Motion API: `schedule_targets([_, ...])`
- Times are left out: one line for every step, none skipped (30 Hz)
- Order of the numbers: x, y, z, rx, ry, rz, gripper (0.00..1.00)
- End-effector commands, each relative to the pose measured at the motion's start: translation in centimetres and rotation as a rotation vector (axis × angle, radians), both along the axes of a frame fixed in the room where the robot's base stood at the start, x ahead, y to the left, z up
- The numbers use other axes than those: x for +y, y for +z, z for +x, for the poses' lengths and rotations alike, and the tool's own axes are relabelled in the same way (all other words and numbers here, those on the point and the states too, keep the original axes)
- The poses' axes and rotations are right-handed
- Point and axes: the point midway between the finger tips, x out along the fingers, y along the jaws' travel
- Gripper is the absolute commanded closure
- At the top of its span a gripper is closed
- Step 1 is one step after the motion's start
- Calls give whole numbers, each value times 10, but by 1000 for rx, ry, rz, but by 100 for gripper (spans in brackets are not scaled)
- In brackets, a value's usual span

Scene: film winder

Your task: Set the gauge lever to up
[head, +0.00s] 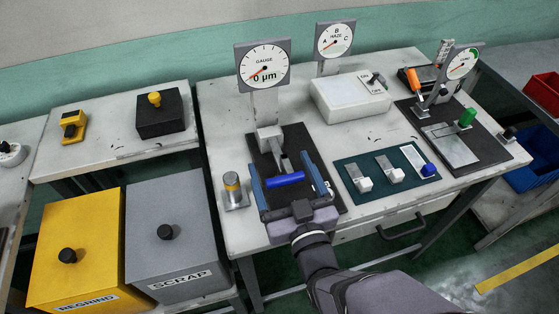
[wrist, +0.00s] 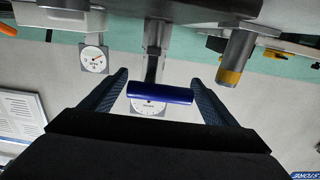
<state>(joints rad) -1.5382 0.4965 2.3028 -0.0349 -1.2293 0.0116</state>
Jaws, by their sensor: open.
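The gauge (head: 263,66) has a white dial with an orange needle and reads "0 µm". Below it, the gauge lever (head: 284,180) has a blue cylindrical crossbar handle on a grey metal arm; it leans out toward the front of the bench. My gripper (head: 284,175) is open, its two blue-grey fingers on either side of the blue handle. In the wrist view the blue handle (wrist: 162,93) lies crosswise between the fingers of my gripper (wrist: 158,78). I cannot tell whether either finger touches the handle's ends.
A green mat (head: 363,199) with small levers lies to the right. Beyond it are a white box (head: 350,100) and an instrument with an orange handle (head: 413,80). Regrind (head: 75,225) and scrap (head: 180,220) bins stand left.

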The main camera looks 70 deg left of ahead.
Motion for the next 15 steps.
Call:
schedule_targets([5,0,0,0,0,-1,19])
schedule_targets([7,0,0,0,0,-1,19])
schedule_targets([10,0,0,0,0,-1,19])
schedule_targets([11,0,0,0,0,-1,19])
schedule_targets([13,0,0,0,0,-2,19])
schedule_targets([14,0,0,0,0,-2,19])
schedule_targets([15,0,0,0,0,-2,19])
schedule_targets([15,0,0,0,0,-1,19])
schedule_targets([16,0,0,0,0,-1,19])
schedule_targets([16,0,0,0,0,-1,19])
schedule_targets([16,0,0,0,0,-1,19])
schedule_targets([16,0,0,0,0,-1,19])
schedule_targets([16,0,0,0,0,-1,19])
schedule_targets([16,0,0,0,0,-1,19])
schedule_targets([16,0,0,0,0,-1,19])
